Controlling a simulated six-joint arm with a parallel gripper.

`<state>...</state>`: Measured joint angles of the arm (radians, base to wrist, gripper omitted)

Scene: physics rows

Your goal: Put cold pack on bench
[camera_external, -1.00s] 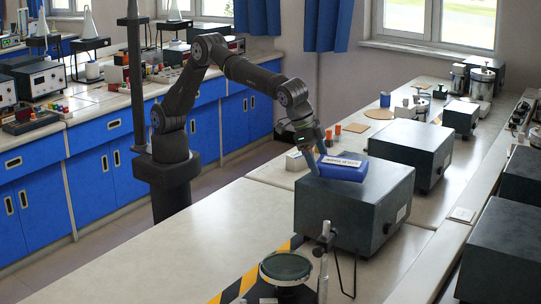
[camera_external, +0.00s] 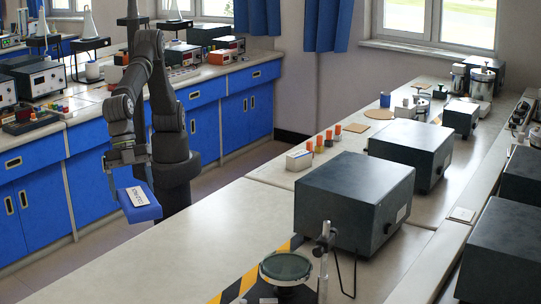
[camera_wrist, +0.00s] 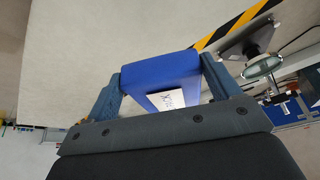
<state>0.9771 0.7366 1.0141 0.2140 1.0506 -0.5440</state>
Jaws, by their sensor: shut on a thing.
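The cold pack (camera_external: 138,203) is a blue block with a white printed label. My gripper (camera_external: 131,178) is shut on it and holds it in the air at the left of the external view, in front of my base and apart from the near bench. In the wrist view the cold pack (camera_wrist: 163,80) sits between the two fingers of my gripper (camera_wrist: 162,88), and part of it is hidden by the gripper body. The bench (camera_external: 190,245) has a pale top, bare at its near left part; its top (camera_wrist: 80,50) also shows in the wrist view.
A dark grey box (camera_external: 350,195) stands on the bench with a clear top. A round dish on a stand (camera_external: 285,268) is at the front, by yellow-black striped tape (camera_external: 240,286). Small orange-topped containers (camera_external: 337,130) stand farther back. Blue cabinets (camera_external: 85,185) are behind my arm.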

